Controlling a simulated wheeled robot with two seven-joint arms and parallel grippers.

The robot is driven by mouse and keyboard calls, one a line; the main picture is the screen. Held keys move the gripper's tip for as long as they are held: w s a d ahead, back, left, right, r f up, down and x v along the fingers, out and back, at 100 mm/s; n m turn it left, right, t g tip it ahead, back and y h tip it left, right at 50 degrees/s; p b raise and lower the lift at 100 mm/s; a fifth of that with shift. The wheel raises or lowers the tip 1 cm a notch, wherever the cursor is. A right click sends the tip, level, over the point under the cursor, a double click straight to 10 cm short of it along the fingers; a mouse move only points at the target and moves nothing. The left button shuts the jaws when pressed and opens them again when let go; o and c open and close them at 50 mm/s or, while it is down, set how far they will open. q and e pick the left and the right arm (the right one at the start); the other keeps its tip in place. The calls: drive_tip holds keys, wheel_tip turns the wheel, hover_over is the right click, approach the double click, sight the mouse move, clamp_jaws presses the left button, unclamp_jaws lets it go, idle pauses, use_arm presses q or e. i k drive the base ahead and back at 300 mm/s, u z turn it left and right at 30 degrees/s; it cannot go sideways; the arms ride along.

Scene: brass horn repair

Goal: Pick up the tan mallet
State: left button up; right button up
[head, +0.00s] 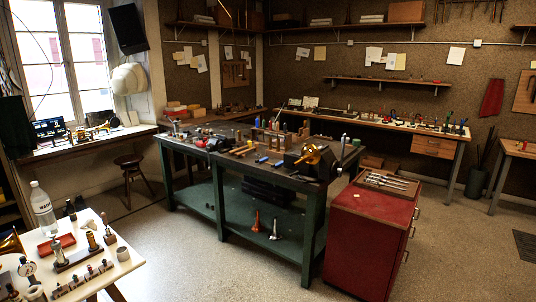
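I cannot make out the tan mallet for certain among the small tools. A green workbench (215,181) stands in the middle of the head view, its dark top crowded with small tools and blocks. A small tan piece (240,150) lies near its front edge, too small to identify. A brass horn part (312,154) sits at the bench's right end on a dark fixture. Neither of my grippers shows in the head view.
A red cabinet (362,232) with tools on its top stands right of the bench. A white table (112,268) with a bottle (42,206) and small parts is at the front left. A stool (130,163) stands by the window. The floor (205,262) between table and cabinet is clear.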

sight(256, 147)
drive_tip(key=u, duration=0.15)
drive_tip(key=i, duration=2.15)
drive_tip(key=u, duration=0.2)
drive_tip(key=i, duration=2.35)
drive_tip(key=z, duration=0.05)
